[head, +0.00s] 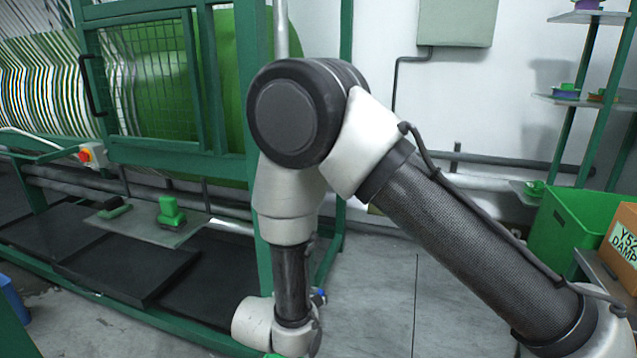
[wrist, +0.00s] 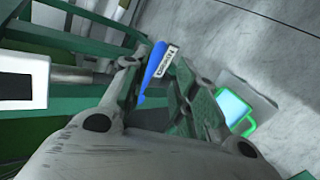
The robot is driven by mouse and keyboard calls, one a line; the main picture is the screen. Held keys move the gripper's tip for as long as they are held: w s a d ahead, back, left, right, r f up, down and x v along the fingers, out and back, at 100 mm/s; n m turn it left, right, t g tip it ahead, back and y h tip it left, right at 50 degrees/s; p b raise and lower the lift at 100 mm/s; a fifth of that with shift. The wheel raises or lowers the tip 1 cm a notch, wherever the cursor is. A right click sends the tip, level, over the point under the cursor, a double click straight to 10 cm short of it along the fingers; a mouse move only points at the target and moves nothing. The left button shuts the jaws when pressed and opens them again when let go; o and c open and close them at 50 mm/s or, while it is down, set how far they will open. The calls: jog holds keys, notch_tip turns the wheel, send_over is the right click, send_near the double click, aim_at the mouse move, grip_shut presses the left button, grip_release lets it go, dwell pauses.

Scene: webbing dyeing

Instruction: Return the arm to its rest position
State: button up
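My arm reaches from the lower right of the head view up to a dark elbow joint and down to a wrist near the bottom edge. A blue thing with a white label (wrist: 157,65) shows in the gap and seems to lie beyond the fingers, not held. Part of it is hidden by the fingers.
A green machine frame (head: 180,160) with a mesh guard and dark trays (head: 130,265) fills the left. A green bin (head: 565,228), an orange box (head: 624,240) and shelves (head: 585,100) stand at right. Grey floor (head: 390,300) is clear between.

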jog(key=s+d+r+m+g+h, duration=0.2)
jog(key=d+r+g, duration=0.2)
jog(key=d+r, duration=0.5)
jog(key=s+d+r+m+g+h, duration=0.2)
jog(key=s+d+r+g, duration=0.3)
jog(key=d, duration=0.8)
jog(key=s+d+r+m+t+y, duration=0.1)
jog(key=s+d+r+m+y, duration=0.3)
jog(key=d+r, duration=0.5)
jog(key=s+d+r+m+t+y, duration=0.2)
jog(key=s+d+r+m+y, duration=0.2)
jog(key=s+d+r+m, duration=0.4)
notch_tip(320, 180, up, 3)
jog(key=shift+s+d+f+m, duration=0.2)
jog(key=shift+d+m, duration=0.1)
jog(key=shift+d, duration=0.35)
